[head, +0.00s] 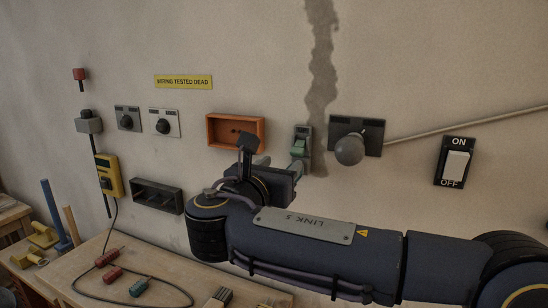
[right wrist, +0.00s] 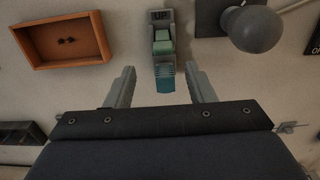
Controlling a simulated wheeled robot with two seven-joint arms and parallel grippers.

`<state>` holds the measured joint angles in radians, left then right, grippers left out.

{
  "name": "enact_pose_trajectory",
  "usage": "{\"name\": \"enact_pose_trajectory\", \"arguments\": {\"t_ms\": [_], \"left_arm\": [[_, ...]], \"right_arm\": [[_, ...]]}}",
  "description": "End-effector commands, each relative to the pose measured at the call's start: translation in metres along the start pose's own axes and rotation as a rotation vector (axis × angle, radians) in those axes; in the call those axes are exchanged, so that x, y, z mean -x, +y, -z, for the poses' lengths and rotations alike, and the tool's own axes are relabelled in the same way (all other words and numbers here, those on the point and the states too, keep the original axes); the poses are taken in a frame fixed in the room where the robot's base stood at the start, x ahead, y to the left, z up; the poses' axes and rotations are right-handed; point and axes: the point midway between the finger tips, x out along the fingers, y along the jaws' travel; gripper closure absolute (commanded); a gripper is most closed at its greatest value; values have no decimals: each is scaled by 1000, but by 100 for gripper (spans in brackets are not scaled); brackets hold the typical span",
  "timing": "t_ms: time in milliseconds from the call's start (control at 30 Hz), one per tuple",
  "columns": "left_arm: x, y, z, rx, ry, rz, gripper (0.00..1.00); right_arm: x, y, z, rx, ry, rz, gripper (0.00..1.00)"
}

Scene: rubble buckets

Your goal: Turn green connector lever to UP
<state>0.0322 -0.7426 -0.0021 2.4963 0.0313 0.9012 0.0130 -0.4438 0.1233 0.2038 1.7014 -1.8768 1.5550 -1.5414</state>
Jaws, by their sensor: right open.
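The green connector (head: 299,146) is mounted on a small grey plate on the wall, right of the orange box. In the right wrist view its pale green block (right wrist: 163,42) sits below an "UP" label (right wrist: 160,15). A teal lever end (right wrist: 166,80) hangs below the block, on the side away from the label. My right gripper (right wrist: 160,80) is open, with one finger on each side of the teal end and a visible gap on both sides. In the head view my right gripper (head: 279,164) partly hides the connector's lower part. My left gripper is not in view.
An orange box (head: 236,131) is left of the connector. A grey ball knob (head: 349,150) on a dark plate sticks out close on the right. An ON/OFF switch (head: 456,162) is farther right. The wooden bench (head: 180,272) below holds a cable and coloured plugs.

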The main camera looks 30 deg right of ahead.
Motion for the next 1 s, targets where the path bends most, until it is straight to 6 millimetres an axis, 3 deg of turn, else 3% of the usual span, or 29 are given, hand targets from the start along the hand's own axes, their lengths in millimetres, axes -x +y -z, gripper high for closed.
{"name": "enact_pose_trajectory", "arguments": {"t_ms": [400, 800, 1000], "left_arm": [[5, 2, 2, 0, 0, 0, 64], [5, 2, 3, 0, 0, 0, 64], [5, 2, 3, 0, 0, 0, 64]], "right_arm": [[-63, -2, 0, -2, 3, 4, 51], [-72, -2, 1, -2, 4, 1, 51], [-72, -2, 1, -2, 4, 1, 77]]}}
